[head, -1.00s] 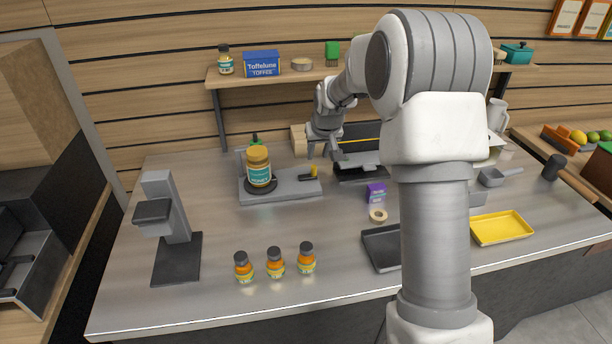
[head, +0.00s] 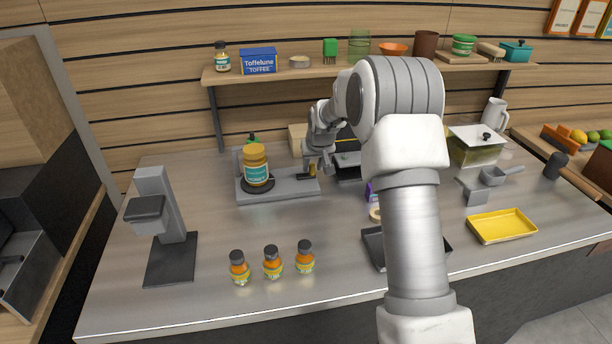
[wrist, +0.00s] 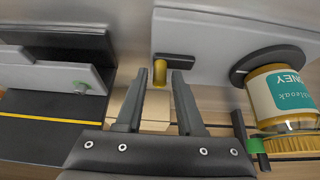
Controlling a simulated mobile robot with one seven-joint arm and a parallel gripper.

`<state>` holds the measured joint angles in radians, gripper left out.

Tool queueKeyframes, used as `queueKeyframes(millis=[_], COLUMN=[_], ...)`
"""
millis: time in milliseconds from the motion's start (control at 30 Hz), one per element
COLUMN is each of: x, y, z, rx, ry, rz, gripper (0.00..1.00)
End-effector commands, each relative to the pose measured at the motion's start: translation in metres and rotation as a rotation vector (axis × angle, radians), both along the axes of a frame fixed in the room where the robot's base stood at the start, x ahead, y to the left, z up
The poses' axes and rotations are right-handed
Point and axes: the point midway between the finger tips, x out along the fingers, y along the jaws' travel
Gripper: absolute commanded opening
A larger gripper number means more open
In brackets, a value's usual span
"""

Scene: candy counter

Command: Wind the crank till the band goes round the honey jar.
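The honey jar (head: 256,168), amber with a teal and white label, stands upright on a dark round disc (head: 270,185) on a grey fixture (head: 293,187). It also shows in the wrist view (wrist: 283,95). The crank, a short black arm with a yellow knob (wrist: 160,72), is at the fixture's right end; the knob (head: 312,171) is partly covered in the head view. My gripper (wrist: 160,75) is open, its fingertips on either side of the knob with small gaps visible. I cannot make out a separate band around the jar.
A dark-and-grey device (head: 349,165) stands close right of the crank. A grey stand (head: 162,215) is at the left, several small orange bottles (head: 272,263) in front, a yellow tray (head: 502,226) at the right. A shelf (head: 285,75) runs behind.

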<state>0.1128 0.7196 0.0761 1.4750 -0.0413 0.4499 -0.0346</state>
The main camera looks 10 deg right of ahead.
Motion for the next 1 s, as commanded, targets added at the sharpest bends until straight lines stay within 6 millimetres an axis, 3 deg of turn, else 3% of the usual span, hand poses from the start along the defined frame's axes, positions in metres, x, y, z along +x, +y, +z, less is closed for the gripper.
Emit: queueKeyframes(millis=[200, 400, 1000], x=[0.0, 0.0, 0.015], y=[0.0, 0.0, 0.004], z=[0.0, 0.0, 0.001], rx=[0.0, 0.0, 0.001], ry=[0.0, 0.0, -0.001], rz=[0.0, 0.0, 0.0], gripper=[0.37, 0.04, 0.04])
